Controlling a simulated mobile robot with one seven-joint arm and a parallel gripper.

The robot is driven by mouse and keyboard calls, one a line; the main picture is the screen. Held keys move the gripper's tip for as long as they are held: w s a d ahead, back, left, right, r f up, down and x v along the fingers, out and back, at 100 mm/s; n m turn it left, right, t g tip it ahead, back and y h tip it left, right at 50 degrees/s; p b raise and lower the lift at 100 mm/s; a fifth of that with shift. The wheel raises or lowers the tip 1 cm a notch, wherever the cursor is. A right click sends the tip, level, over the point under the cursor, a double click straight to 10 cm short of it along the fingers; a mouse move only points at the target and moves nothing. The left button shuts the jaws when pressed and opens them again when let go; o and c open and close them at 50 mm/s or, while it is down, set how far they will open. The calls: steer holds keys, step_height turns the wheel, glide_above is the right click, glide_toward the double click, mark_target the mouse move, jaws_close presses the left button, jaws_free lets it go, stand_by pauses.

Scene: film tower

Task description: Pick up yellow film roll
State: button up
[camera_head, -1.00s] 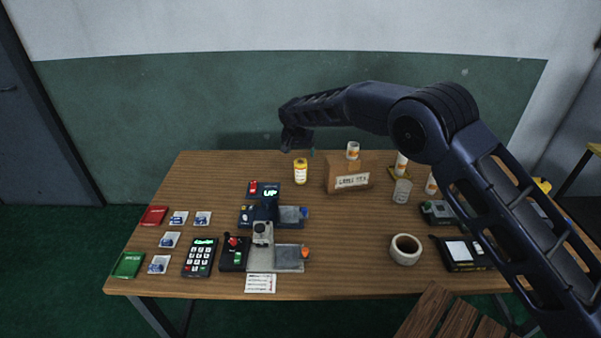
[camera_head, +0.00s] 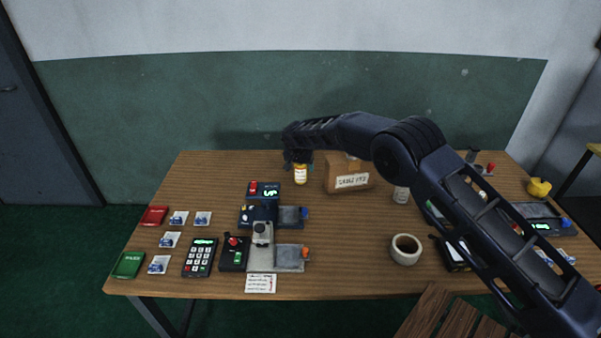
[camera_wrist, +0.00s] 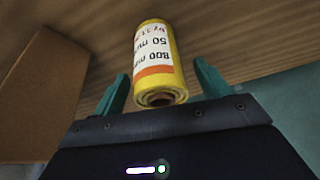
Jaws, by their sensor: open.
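The yellow film roll (camera_head: 300,176) stands upright on the table behind the small control panels. It has a white label and an orange band. My gripper (camera_head: 298,158) is low over it from behind, and it covers the roll's top in the head view. In the wrist view the film roll (camera_wrist: 158,62) lies between the two open green fingers of my gripper (camera_wrist: 160,88), with a gap on each side. The fingers do not close on it.
A cardboard box (camera_head: 346,180) stands just right of the roll; it also shows at the left of the wrist view (camera_wrist: 50,85).

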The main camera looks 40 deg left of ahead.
steer(key=shift+x, duration=1.05)
steer(key=c, duration=1.1)
steer(key=shift+r, duration=0.1)
steer(key=shift+c, duration=0.2)
